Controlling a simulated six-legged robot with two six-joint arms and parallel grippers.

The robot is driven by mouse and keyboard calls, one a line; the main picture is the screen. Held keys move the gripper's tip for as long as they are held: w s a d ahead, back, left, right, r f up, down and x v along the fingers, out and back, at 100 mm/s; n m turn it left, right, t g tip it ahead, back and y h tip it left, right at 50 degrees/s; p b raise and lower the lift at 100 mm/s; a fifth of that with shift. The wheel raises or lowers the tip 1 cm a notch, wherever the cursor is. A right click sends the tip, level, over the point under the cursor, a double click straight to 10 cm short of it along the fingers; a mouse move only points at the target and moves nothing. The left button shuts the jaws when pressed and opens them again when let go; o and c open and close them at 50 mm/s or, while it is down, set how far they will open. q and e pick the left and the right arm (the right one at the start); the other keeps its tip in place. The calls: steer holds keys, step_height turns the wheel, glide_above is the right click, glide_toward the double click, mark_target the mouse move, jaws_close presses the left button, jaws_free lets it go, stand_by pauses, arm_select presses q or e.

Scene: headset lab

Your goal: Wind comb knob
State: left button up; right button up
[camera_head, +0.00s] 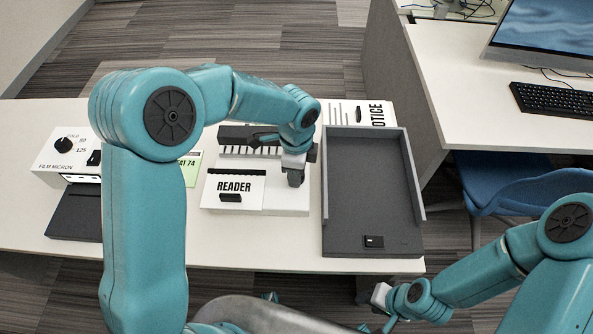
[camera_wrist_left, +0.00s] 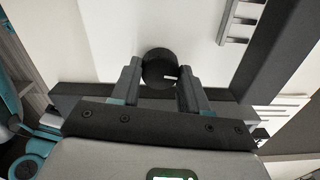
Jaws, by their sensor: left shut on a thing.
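The white READER box (camera_head: 218,203) stands in the middle of the table. A dark toothed part (camera_head: 238,131), apparently the comb, lies along its back. My left gripper (camera_head: 295,178) is over the box's right side and hides the knob in the head view. In the left wrist view the round black knob (camera_wrist_left: 158,66) with a short white mark sits between the fingertips of the left gripper (camera_wrist_left: 160,75), which is shut on it. My right gripper (camera_head: 383,297) is low at the right, off the table's front edge; its fingers are too small to read.
A dark grey tray (camera_head: 365,222) stands close to the right of the reader. A white FILM MICRON device (camera_head: 62,151) and a green card (camera_head: 190,168) lie to the left. Bare white table (camera_head: 240,245) shows in front.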

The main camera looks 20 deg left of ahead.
arm_select(q)
steer(key=shift+n, duration=0.7)
steer(key=o, duration=1.1)
steer(key=shift+c, duration=0.2)
step_height(320, 180, up, 16)
steer(key=shift+r+p, duration=0.2)
steer(key=shift+p, duration=0.25)
